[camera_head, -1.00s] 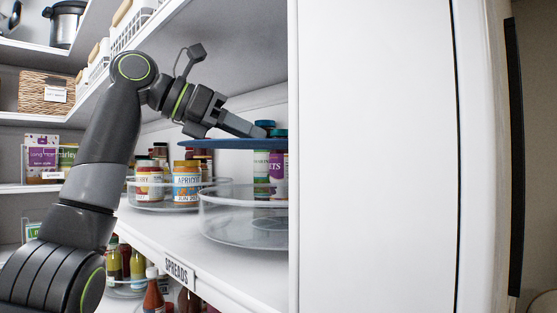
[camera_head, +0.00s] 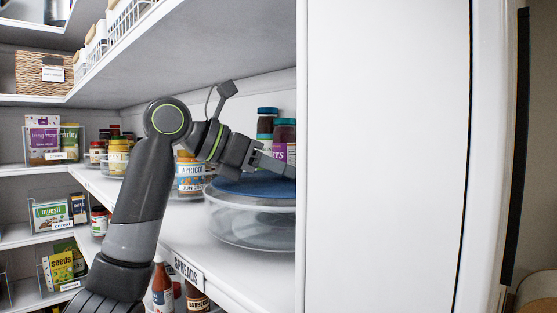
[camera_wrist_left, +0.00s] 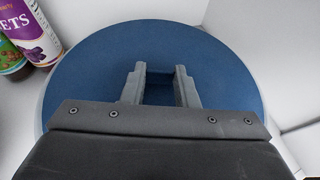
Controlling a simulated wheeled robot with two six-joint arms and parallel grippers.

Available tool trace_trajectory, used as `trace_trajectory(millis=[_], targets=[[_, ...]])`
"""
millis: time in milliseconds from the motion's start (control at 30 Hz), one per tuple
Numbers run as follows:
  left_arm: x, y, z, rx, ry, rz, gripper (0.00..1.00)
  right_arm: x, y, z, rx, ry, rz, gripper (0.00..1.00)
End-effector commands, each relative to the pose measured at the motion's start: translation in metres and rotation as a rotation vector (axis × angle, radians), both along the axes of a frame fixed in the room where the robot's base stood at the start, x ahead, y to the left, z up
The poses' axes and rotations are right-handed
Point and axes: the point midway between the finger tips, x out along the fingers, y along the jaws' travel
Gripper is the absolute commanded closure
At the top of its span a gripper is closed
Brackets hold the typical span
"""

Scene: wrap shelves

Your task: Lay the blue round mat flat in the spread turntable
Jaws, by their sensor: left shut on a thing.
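The blue round mat (camera_head: 240,187) lies roughly level at the rim of the clear round turntable (camera_head: 250,228), above the SPREADS label (camera_head: 188,270). Whether its far edge touches the rim or sits inside it I cannot tell. My left gripper (camera_head: 283,168) is over the mat and shut on it. In the left wrist view the mat (camera_wrist_left: 95,75) spreads out around the gripper's two fingers (camera_wrist_left: 162,80). The right side of the turntable is cut off by the white panel. My right gripper is not in view.
The white panel (camera_head: 380,150) closes off the right of the shelf. Jars (camera_head: 284,135) stand behind the turntable, and an apricot jar (camera_head: 190,175) and others stand left of it. The purple-labelled jar (camera_wrist_left: 28,32) is near the mat's edge. A shelf is overhead.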

Motion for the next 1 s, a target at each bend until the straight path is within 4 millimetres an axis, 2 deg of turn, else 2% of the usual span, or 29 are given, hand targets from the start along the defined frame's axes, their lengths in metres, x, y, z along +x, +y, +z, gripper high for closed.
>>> trace_trajectory(millis=[33,100,867,900,1000], targets=[[0.0,-0.001,0.002,-0.001,0.0,-0.001,0.97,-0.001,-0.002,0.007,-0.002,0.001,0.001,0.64],[0.0,-0.002,-0.001,-0.001,-0.001,0.0,0.97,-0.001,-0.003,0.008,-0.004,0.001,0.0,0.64],[0.0,-0.002,-0.014,-0.001,-0.001,0.0,0.97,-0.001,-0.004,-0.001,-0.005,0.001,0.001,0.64],[0.0,-0.002,-0.015,-0.001,-0.001,0.0,0.71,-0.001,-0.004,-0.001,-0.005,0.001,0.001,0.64],[0.0,-0.002,-0.014,-0.001,-0.001,0.0,0.58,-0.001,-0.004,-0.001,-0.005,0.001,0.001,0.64]])
